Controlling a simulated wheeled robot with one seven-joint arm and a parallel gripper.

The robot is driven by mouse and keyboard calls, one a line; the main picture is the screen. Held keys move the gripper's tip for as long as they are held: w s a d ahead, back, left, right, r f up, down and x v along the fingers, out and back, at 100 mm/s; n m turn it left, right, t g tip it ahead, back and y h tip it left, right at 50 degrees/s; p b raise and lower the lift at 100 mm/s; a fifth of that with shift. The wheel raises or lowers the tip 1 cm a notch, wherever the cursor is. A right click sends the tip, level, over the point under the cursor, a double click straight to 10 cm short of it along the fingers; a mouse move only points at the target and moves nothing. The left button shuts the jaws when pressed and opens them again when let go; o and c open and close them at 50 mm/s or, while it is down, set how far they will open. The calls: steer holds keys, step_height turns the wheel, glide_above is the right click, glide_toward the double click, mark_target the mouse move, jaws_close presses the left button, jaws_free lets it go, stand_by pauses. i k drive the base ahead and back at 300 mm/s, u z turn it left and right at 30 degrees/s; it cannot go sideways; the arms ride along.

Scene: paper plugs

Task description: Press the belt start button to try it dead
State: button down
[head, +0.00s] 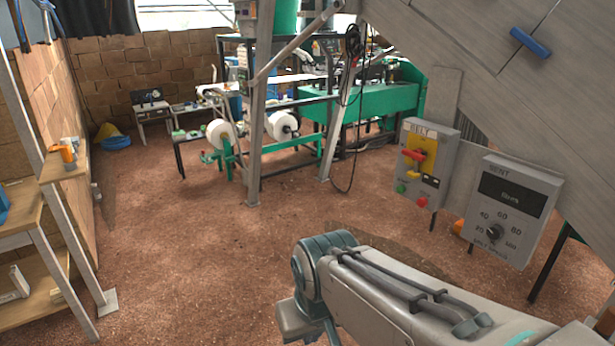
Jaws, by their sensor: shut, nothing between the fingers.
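The grey belt control box (441,145) labelled BELT hangs at the right in the head view. It has a red-handled switch (414,154) on a yellow plate (429,150) and a small dark plate below. A green button (400,188) sits at its lower left and a red button (422,201) to the right of that. Nothing touches either button. The small lettering by the buttons is too small to read. My arm reaches in from the lower right, with a bent joint below and left of the box. My gripper is out of view.
A grey speed box (513,213) with a dial (492,231) and dark display stands right of the belt box. A sloping grey chute (470,50) overhangs both. Green machinery (390,103) and white rolls (221,134) stand behind. Wooden shelving (22,215) is at left. The middle floor is clear.

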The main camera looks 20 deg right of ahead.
mark_target(401, 190)
steer(key=u, duration=0.15)
steer(key=i, duration=1.2)
steer(key=z, duration=0.75)
steer(key=i, duration=0.5)
steer(key=z, duration=0.25)
